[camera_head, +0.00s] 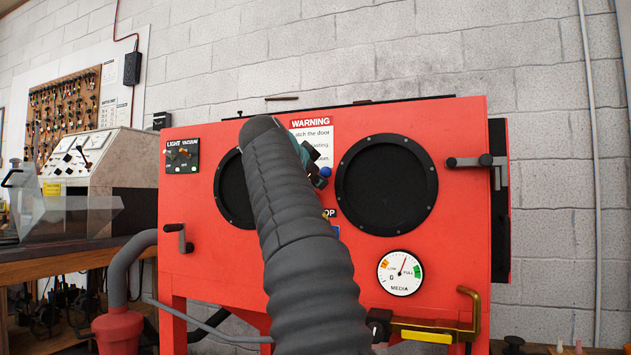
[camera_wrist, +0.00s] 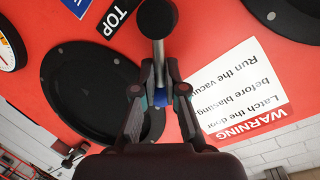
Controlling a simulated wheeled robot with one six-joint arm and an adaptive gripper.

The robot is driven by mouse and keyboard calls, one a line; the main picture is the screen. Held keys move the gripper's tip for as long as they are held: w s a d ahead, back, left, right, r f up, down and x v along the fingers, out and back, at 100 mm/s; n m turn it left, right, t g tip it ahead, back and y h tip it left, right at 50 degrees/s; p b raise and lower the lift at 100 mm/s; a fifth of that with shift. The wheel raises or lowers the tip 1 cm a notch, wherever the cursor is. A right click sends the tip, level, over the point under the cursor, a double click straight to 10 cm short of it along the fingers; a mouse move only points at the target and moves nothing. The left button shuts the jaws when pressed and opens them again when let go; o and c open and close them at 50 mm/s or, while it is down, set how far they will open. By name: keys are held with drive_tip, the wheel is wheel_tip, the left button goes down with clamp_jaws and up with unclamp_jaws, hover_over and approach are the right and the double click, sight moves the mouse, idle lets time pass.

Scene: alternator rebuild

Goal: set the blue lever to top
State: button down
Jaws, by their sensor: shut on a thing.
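The blue lever shows in the wrist view as a metal shaft (camera_wrist: 159,58) with a dark round end (camera_wrist: 158,18) and a blue part (camera_wrist: 160,97) between my fingers. In the head view a blue knob (camera_head: 325,172) shows just right of my arm, in front of the red cabinet (camera_head: 460,225). My gripper (camera_wrist: 160,70) is shut on the lever, one finger on each side. In the head view my arm hides most of the lever and gripper. A TOP label (camera_wrist: 113,17) is beside the dark round end; it is partly hidden in the head view (camera_head: 331,212).
Two black round ports (camera_head: 387,186) (camera_head: 233,190) flank my arm. A latch handle (camera_head: 480,161) sticks out at the upper right, another (camera_head: 178,237) at the left. A MEDIA gauge (camera_head: 400,272) and a brass handle (camera_head: 468,310) are lower right. A warning sign (camera_head: 314,137) is above.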

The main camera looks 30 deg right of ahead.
drive_tip(key=c, duration=1.2)
unclamp_jaws()
drive_tip(key=shift+s+d+r, duration=0.1)
drive_tip(key=shift+s, duration=0.05)
drive_tip(key=v, duration=1.2)
